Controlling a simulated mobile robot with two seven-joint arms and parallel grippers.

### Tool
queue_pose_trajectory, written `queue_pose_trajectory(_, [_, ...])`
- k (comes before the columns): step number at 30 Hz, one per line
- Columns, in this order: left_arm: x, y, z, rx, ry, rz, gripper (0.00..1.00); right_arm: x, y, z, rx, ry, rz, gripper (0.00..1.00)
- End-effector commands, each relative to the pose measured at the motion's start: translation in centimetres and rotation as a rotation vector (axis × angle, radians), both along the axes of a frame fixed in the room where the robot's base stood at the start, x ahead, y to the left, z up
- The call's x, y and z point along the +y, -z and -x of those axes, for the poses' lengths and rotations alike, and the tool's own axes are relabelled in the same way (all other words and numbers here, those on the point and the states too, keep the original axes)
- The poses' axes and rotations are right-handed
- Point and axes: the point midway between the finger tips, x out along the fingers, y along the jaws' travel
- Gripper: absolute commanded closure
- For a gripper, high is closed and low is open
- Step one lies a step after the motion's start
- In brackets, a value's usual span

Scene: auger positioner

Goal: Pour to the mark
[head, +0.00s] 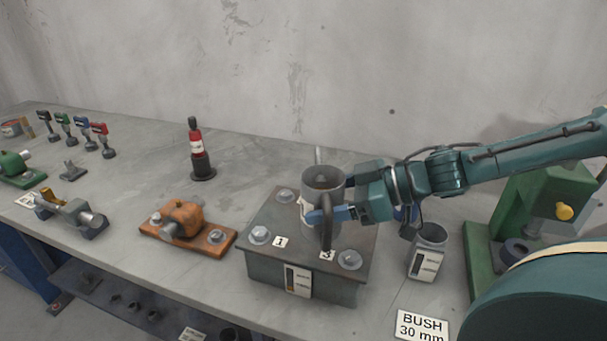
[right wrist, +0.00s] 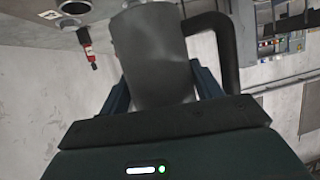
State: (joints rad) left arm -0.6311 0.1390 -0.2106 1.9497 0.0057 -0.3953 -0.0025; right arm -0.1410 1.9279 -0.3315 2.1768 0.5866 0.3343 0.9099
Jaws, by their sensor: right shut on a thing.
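A grey metal jug (head: 322,188) with a dark handle (head: 327,232) appears upright over a dark steel block (head: 262,268). I cannot tell whether its base touches the block. My right gripper (head: 335,212) is shut on the jug from the right; its blue fingers flank the jug body (right wrist: 160,60) in the right wrist view. The block has bolts on its top, number tags and a gauge (head: 298,281) on its front. A small grey cup (head: 430,240) with a white marked label (head: 426,264) stands right of the block. The contents of both vessels are unclear. My left gripper is out of view.
A green machine (head: 545,210) is at the right. A "BUSH 30 mm" sign (head: 421,325) is at the front. The bench's back middle is clear.

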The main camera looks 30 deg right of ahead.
Motion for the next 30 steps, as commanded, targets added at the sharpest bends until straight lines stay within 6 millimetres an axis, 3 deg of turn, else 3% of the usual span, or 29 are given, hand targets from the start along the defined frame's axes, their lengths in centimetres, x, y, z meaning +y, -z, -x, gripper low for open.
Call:
queue_pose_trajectory(17, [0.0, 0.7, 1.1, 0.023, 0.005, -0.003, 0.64, 0.0, -0.4, 0.0, 0.01, 0.009, -0.016, 0.7])
queue_pose_trajectory(30, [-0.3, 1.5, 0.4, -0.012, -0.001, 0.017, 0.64, 0.0, 3.8, 0.0, 0.012, 0.008, -0.016, 0.7])
